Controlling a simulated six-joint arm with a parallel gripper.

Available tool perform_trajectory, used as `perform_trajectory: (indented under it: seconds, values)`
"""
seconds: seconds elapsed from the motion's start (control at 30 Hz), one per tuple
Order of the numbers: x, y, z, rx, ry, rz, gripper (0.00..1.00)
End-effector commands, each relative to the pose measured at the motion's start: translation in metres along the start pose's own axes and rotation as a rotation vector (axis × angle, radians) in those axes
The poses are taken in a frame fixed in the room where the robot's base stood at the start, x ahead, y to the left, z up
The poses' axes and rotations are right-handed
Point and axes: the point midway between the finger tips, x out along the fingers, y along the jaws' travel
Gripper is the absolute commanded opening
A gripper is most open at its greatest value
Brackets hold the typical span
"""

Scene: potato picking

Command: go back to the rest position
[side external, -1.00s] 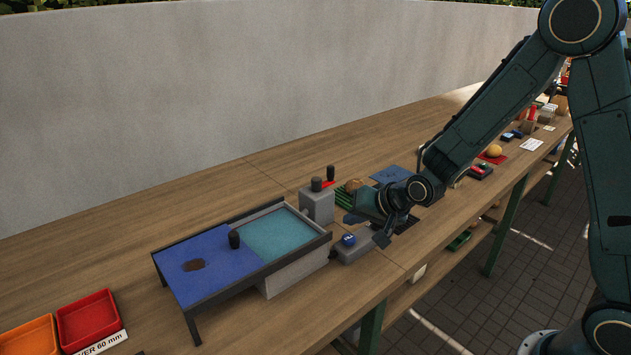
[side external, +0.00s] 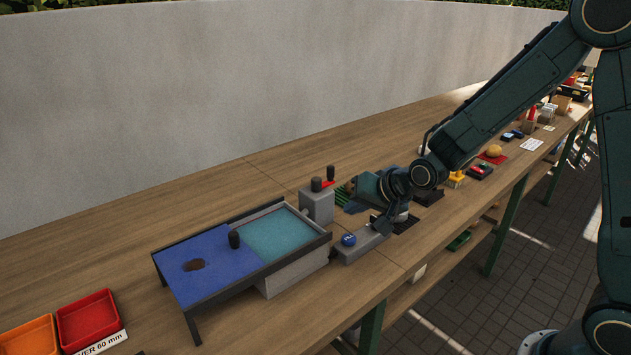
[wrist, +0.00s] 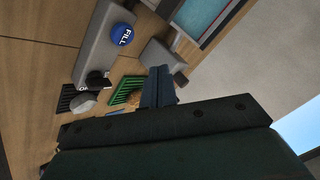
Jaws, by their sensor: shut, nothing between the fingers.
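My gripper (side external: 355,208) is low over the bench, just right of the grey box with black knobs. Its fingers are shut together with nothing between them. In the wrist view the closed fingers (wrist: 158,87) point toward the grey box and partly cover the things behind them. The grey button box (side external: 362,246) with its blue FILL button (side external: 349,240) stands in front of the gripper, apart from it. The FILL button also shows in the wrist view (wrist: 121,34). No marker of a rest position shows.
The grey box with black knobs (side external: 317,206) stands close by the gripper. The water tank with teal surface (side external: 280,235) and blue board (side external: 207,262) lie to the left. Red (side external: 88,318) and orange (side external: 28,340) trays sit front left. A green rack (wrist: 125,90) is beside the fingers.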

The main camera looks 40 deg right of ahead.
Motion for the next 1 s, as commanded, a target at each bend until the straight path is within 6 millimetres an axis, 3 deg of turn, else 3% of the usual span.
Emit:
perform_trajectory:
  seconds: [0.27,0.47,0.67,1.0]
  values:
    - [-0.001,0.000,0.000,-0.001,0.000,0.000,0.00]
    - [-0.012,-0.003,-0.002,-0.027,-0.005,0.006,0.00]
    - [-0.044,-0.007,-0.004,-0.102,-0.023,0.027,0.00]
    - [-0.121,-0.005,0.001,-0.280,-0.077,0.078,0.00]
